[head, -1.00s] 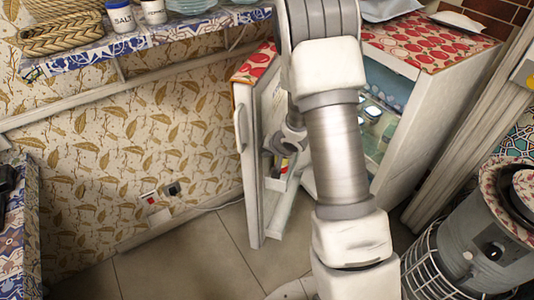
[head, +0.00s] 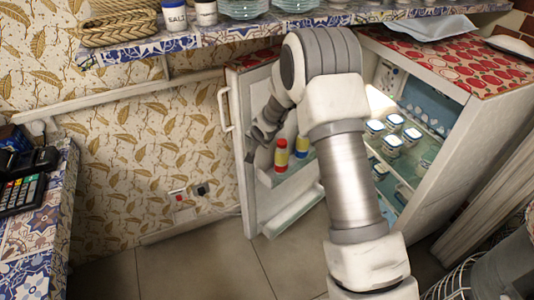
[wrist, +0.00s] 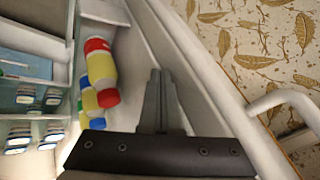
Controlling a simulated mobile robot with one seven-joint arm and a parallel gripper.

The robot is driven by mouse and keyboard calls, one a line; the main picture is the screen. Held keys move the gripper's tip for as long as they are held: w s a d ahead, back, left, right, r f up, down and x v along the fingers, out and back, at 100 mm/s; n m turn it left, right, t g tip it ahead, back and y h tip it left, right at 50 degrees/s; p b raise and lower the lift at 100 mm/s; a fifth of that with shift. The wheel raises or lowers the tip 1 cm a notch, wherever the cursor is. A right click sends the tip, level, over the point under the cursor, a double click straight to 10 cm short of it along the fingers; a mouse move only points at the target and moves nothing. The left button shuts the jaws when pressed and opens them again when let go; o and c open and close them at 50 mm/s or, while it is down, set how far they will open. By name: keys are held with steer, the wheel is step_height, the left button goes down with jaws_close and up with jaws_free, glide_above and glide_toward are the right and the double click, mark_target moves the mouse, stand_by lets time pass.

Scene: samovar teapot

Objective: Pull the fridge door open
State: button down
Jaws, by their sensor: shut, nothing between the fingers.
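The white fridge (head: 455,150) stands at the right in the head view, with a red patterned top. Its door (head: 246,165) stands wide open to the left. The door's white handle (head: 224,108) is on the outer side; it also shows in the wrist view (wrist: 288,98). My gripper (head: 258,138) is on the inner side of the door, partly hidden by my arm. In the wrist view my gripper (wrist: 158,72) has its fingers together and empty, close against the door's inner rim (wrist: 195,60). Whether they touch is unclear.
Red-and-yellow bottles (head: 281,157) stand in the door shelf, close to my gripper. Several jars (head: 393,140) sit on the fridge shelves. A tiled shelf (head: 240,40) with dishes runs above the door. A tiled counter (head: 40,215) is at left; floor (head: 190,270) before the door is clear.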

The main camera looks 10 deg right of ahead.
steer(key=w+a+m+h+b, duration=0.2)
steer(key=w+a+m+b, duration=0.1)
steer(key=w+b, duration=0.3)
steer(key=shift+w+a, duration=0.4)
steer(key=shift+a, duration=0.35)
